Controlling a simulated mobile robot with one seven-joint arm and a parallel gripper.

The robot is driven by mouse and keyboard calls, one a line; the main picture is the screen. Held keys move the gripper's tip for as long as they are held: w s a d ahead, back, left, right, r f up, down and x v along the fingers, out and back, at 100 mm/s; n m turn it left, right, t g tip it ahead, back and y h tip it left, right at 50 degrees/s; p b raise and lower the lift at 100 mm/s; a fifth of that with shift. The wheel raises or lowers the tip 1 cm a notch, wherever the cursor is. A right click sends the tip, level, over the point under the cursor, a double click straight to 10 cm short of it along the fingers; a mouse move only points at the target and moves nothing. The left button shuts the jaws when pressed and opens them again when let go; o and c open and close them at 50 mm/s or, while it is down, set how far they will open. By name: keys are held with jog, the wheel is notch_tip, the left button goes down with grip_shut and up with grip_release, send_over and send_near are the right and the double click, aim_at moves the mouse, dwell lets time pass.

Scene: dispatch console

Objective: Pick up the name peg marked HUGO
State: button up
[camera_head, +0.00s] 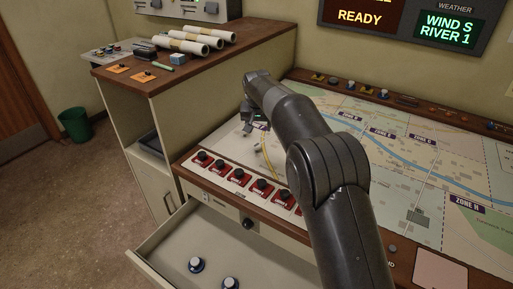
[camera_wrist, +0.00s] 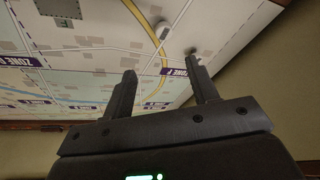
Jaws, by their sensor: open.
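No peg in view has a readable HUGO marking. Two round pegs with dark tops and blue-white bases, one of them this peg (camera_head: 196,265), are in the open drawer; their names cannot be read. A small pale object (camera_wrist: 162,30), perhaps a peg, shows on the map in the wrist view, beyond the fingers; no name on it is legible. My gripper (camera_wrist: 161,67) is open with nothing seen between its fingers. In the head view my gripper (camera_head: 250,114) is over the map's left part, partly hidden by my arm.
The map table (camera_head: 400,175) has several red units with black knobs (camera_head: 241,174) along its front edge. An open drawer (camera_head: 165,250) juts out below. Rolled papers (camera_head: 185,45) lie on the left cabinet (camera_head: 230,60). A green bin (camera_head: 75,124) stands on the floor.

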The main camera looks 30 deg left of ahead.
jog(key=a+f, duration=0.1)
jog(key=a, duration=0.1)
send_over(257, 145)
jog(key=s, duration=0.2)
jog(key=f, duration=0.5)
jog(key=shift+d+f, duration=0.15)
jog(key=shift+d, duration=0.05)
jog(key=shift+d+x, duration=0.15)
jog(key=shift+x, duration=1.15)
jog(key=shift+d+x, duration=0.15)
jog(key=shift+x, duration=1.15)
jog(key=shift+s+f, duration=0.1)
jog(key=shift+c, duration=0.5)
jog(key=c, duration=0.9)
